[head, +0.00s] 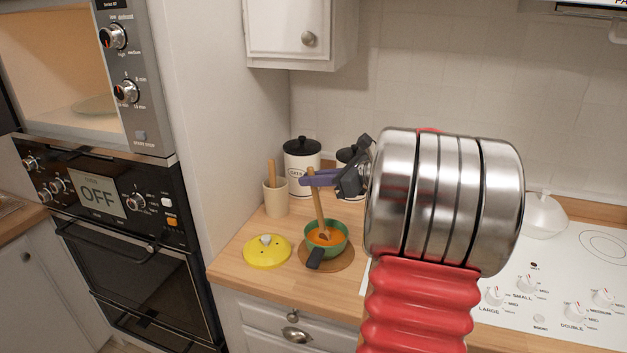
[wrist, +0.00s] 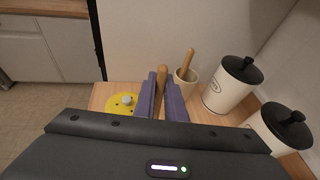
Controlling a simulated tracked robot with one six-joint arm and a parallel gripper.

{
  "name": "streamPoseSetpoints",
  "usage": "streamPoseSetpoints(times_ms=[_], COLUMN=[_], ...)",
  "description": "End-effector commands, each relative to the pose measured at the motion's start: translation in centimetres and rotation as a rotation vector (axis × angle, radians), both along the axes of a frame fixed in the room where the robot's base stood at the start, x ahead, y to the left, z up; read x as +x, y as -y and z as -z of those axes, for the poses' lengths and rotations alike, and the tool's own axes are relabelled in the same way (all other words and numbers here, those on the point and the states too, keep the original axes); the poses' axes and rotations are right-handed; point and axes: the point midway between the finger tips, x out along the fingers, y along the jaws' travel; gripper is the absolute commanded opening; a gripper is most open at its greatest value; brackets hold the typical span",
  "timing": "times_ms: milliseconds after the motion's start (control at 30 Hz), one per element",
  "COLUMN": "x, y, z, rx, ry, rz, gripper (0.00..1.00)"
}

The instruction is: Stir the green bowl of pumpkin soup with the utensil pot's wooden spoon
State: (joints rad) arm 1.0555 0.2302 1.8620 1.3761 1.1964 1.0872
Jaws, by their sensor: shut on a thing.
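My gripper (head: 308,179) is shut on the upper part of the wooden spoon (head: 318,212). In the wrist view the spoon's handle (wrist: 161,78) stands between my gripper's two purple fingers (wrist: 162,88). The spoon leans slightly, and its lower end is down in the orange pumpkin soup (head: 325,237). The soup is in the green bowl (head: 343,246), which has a dark handle and sits on a round wooden mat (head: 340,262). The utensil pot (head: 276,199) stands behind and left of the bowl with another wooden utensil in it; it also shows in the wrist view (wrist: 185,85).
A yellow lid (head: 267,254) lies on the counter left of the bowl. Black-lidded white canisters (head: 302,170) stand behind, close to my gripper. A white hob (head: 560,290) is at right, and the wall ovens (head: 130,250) are at left.

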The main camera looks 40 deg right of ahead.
Motion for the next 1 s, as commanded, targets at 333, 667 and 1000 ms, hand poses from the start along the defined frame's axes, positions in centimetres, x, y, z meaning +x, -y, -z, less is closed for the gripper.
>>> streamPoseSetpoints(times_ms=[333,667,1000], x=[0.2,0.5,0.8], y=[-0.1,-0.3,-0.4], z=[-1.0,-2.8,-4.7], rx=[0.000,-0.002,-0.001], ry=[0.001,0.001,0.001], rz=[0.000,-0.001,0.000], gripper=[0.00,0.00,0.00])
